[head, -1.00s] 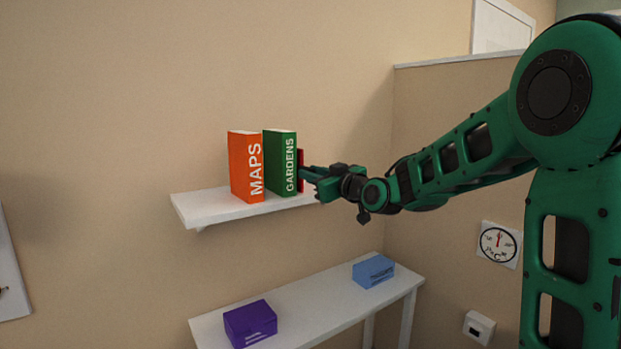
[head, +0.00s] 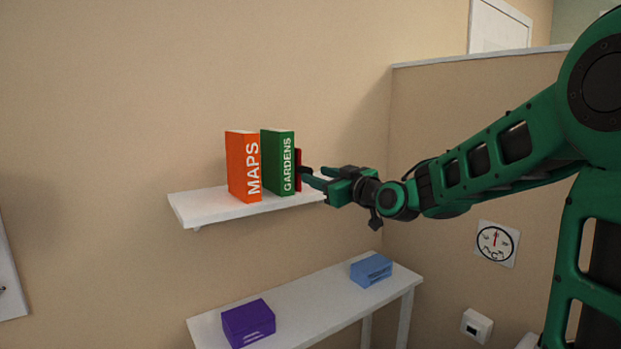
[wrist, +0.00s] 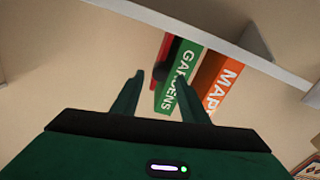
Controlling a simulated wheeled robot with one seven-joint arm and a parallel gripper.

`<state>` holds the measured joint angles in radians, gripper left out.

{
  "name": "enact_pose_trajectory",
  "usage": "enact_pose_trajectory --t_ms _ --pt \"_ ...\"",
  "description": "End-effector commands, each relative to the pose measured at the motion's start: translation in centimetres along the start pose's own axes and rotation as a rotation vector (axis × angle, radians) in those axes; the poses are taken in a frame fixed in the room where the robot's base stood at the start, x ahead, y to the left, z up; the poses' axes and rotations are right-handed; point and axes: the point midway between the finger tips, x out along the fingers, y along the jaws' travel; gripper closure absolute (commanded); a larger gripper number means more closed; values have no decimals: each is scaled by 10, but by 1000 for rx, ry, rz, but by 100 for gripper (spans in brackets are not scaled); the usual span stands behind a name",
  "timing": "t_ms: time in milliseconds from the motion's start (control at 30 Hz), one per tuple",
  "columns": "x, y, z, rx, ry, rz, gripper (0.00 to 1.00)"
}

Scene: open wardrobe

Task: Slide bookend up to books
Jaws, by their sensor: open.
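The red bookend (head: 299,170) stands on the white wall shelf (head: 205,208), close against the right side of the green GARDENS book (head: 279,163). The orange MAPS book (head: 242,166) stands upright left of the green one. My gripper (head: 313,178) is open and empty at the shelf's right end, just right of the bookend, with a gap to it. In the wrist view the red bookend (wrist: 162,50) shows beyond the two fingers, next to the green book (wrist: 178,78), with a dark part on it. The bookend is partly hidden behind the green book in the head view.
Below the shelf is a white table (head: 310,302) with a purple box (head: 248,323) and a blue box (head: 371,270). A side wall with a round dial (head: 496,243) stands at the right. The shelf's left end is bare.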

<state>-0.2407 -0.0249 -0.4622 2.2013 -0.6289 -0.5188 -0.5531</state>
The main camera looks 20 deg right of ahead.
Motion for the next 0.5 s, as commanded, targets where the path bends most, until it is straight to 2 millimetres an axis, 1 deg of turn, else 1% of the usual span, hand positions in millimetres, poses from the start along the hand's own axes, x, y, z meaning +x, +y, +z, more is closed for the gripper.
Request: enact_pose_trajectory --t_ms 33,200,333,500 --pt "-11 1 0 2 1 2 60" --pt "-40 0 0 1 1 2 60" --pt "-54 1 1 1 0 1 60" --pt "-62 0 1 0 0 0 60"
